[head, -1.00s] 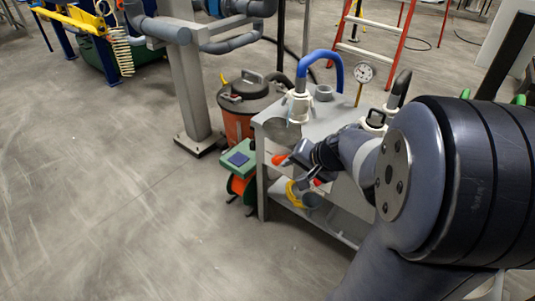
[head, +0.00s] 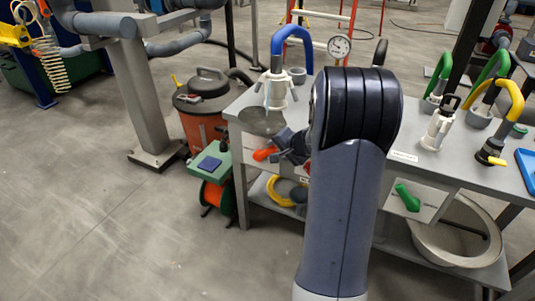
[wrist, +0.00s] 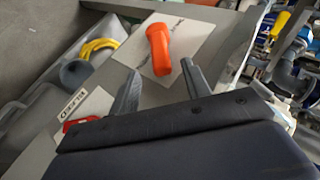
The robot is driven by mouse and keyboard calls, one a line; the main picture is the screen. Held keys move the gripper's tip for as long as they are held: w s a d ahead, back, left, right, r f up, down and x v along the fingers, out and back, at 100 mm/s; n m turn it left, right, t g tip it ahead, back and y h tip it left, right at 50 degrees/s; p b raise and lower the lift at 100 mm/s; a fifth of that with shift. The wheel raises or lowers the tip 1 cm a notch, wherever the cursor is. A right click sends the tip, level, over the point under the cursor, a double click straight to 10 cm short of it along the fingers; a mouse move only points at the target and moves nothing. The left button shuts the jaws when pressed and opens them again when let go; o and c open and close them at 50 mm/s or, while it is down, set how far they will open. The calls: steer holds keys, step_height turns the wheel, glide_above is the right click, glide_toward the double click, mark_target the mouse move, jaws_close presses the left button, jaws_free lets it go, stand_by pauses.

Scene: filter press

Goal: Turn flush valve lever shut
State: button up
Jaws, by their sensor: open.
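An orange lever (wrist: 158,48) is mounted on a white plate (wrist: 185,38) on the bench's front panel. Its orange handle also shows in the head view (head: 265,154). My gripper (wrist: 160,70) is open, its two grey fingertips on either side of the lever's near end. I cannot tell whether they touch it or how deep they reach. In the head view my gripper (head: 282,152) is close to the orange handle, and my arm hides part of the panel. A green lever (head: 407,197) sits on another white plate farther right. The plates' lettering is too small to read for certain.
A red handle (wrist: 82,123) with a label is close to my left finger. The grey bench (head: 232,112) carries a blue hose (head: 290,35) and a gauge (head: 339,46). A yellow hose (head: 284,192) lies on the lower shelf.

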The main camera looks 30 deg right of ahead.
mark_target(271, 151)
steer(key=x, duration=0.7)
steer(key=shift+b, duration=0.35)
steer(key=shift+c, duration=0.3)
jaws_close()
